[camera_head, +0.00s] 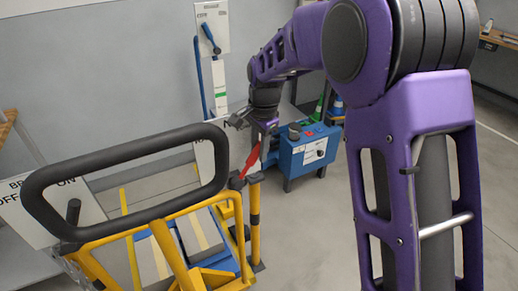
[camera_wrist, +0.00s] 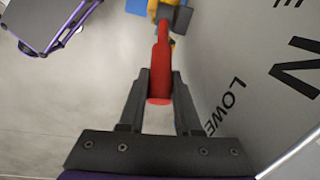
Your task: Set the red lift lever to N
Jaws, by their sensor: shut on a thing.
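The red lift lever (camera_head: 252,161) stands at the right end of the yellow frame, tilted up and to the right. In the wrist view the lever (camera_wrist: 161,62) runs from its yellow mount at the top down between my fingers. My gripper (camera_head: 264,138) is at the lever's upper end. In the wrist view my gripper (camera_wrist: 161,88) has a dark finger on each side of the lever, shut on it. The white label plate (camera_wrist: 262,85) beside it shows a large N and part of "LOWE". I cannot tell which mark the lever lines up with.
A black loop handle (camera_head: 125,170) on a yellow frame (camera_head: 170,250) stands at the left. A "BR… ON/OFF" plate (camera_head: 50,213) is behind it. A blue box (camera_head: 306,152) stands behind my gripper. A wall plate with a lever (camera_head: 211,27) is farther back. Floor at centre right is clear.

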